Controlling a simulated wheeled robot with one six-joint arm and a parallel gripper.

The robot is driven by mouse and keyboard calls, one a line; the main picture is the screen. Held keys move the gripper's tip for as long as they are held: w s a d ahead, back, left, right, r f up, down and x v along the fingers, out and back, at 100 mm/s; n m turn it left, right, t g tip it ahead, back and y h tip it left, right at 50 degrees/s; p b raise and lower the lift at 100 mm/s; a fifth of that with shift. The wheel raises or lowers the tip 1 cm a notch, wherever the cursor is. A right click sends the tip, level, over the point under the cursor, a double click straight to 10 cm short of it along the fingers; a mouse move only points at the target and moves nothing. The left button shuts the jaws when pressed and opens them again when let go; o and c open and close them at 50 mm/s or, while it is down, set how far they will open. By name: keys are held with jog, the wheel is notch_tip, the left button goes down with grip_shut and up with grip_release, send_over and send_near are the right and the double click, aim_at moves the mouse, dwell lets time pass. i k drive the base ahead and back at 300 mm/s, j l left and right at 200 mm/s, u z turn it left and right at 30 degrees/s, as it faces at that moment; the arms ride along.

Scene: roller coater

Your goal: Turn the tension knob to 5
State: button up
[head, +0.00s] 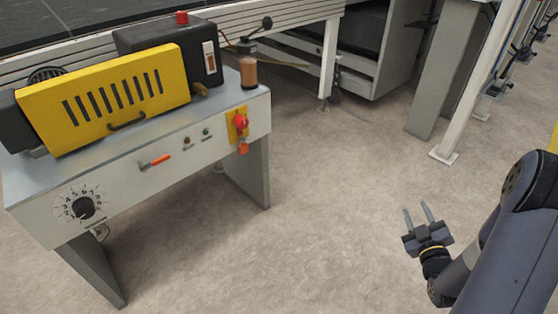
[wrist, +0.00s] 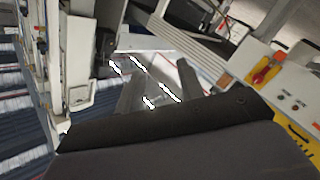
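The tension knob (head: 83,207) is a black round knob on a pale dial with numbers around it. It sits at the left end of the machine's grey front panel in the head view. The digits are small, and I cannot tell exactly which one the knob points to. My gripper (head: 419,214) is at the right of the head view, far from the knob, with its two fingers apart and nothing between them. The fingers also show in the wrist view (wrist: 158,88). The knob is not seen in the wrist view.
The panel also carries an orange-handled lever (head: 155,162), small buttons (head: 187,140) and a red switch on a yellow plate (head: 240,122). A yellow slotted guard (head: 105,98) stands on top. Open floor (head: 300,230) lies between my gripper and the machine. White posts (head: 480,80) stand at the right.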

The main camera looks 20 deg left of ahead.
aim_at(84, 208)
jog(key=k+j+u, duration=0.1)
jog(key=j+u, duration=1.25)
jog(key=i+j+u, duration=0.1)
jog(key=j, duration=0.7)
